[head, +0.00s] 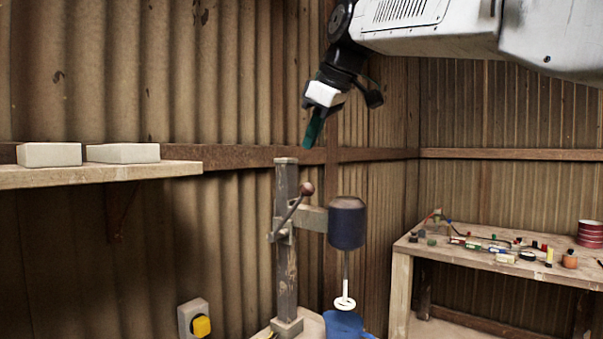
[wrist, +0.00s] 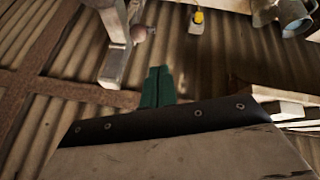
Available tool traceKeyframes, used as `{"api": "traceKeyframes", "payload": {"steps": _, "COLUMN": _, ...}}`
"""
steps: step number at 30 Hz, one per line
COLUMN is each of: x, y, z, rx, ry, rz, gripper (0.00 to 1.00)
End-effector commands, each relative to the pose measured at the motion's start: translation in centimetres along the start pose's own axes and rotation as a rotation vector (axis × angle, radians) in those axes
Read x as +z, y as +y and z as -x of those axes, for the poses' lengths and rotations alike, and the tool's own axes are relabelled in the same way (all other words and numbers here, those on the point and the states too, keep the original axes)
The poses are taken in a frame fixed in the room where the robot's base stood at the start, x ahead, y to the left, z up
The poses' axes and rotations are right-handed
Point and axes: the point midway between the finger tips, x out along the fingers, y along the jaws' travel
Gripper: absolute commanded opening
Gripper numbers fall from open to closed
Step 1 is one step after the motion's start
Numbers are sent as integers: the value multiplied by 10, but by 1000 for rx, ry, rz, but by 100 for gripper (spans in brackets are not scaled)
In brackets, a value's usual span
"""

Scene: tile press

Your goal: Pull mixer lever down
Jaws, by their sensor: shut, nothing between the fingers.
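The mixer lever (head: 292,211) is a dark rod with a reddish-brown ball knob (head: 307,188) at its upper right end. It is joined to a wooden post (head: 286,245) and slants up to the right. The mixer head (head: 347,222) is a dark cylinder on an arm beside the post, with a rod and white ring below it over a blue container (head: 345,325). My gripper (head: 309,142), with green fingers, is shut and empty above the lever, apart from it. In the wrist view, the shut fingers (wrist: 158,72) are near the knob (wrist: 138,33).
A wooden shelf (head: 100,175) with two pale blocks (head: 123,153) is at left. A workbench (head: 485,262) with small coloured parts is at right. Corrugated walls stand close behind.

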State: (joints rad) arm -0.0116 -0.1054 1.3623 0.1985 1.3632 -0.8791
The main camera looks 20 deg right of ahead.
Motion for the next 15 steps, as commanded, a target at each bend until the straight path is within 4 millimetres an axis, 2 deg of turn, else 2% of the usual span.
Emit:
{"api": "traceKeyframes", "payload": {"steps": 1, "x": -12, "y": 9, "z": 3, "rx": 7, "ry": 17, "rz": 33, "gripper": 0}}
{"api": "traceKeyframes", "payload": {"steps": 3, "x": -22, "y": 17, "z": 6, "rx": 14, "ry": 33, "rz": 71, "gripper": 0}}
{"api": "traceKeyframes", "payload": {"steps": 8, "x": -32, "y": 24, "z": 6, "rx": 21, "ry": 47, "rz": 108, "gripper": 0}}
{"api": "traceKeyframes", "payload": {"steps": 11, "x": -32, "y": 24, "z": -6, "rx": 20, "ry": 47, "rz": 110, "gripper": 0}}
{"api": "traceKeyframes", "payload": {"steps": 15, "x": -33, "y": 24, "z": -32, "rx": 19, "ry": 46, "rz": 109, "gripper": 0}}
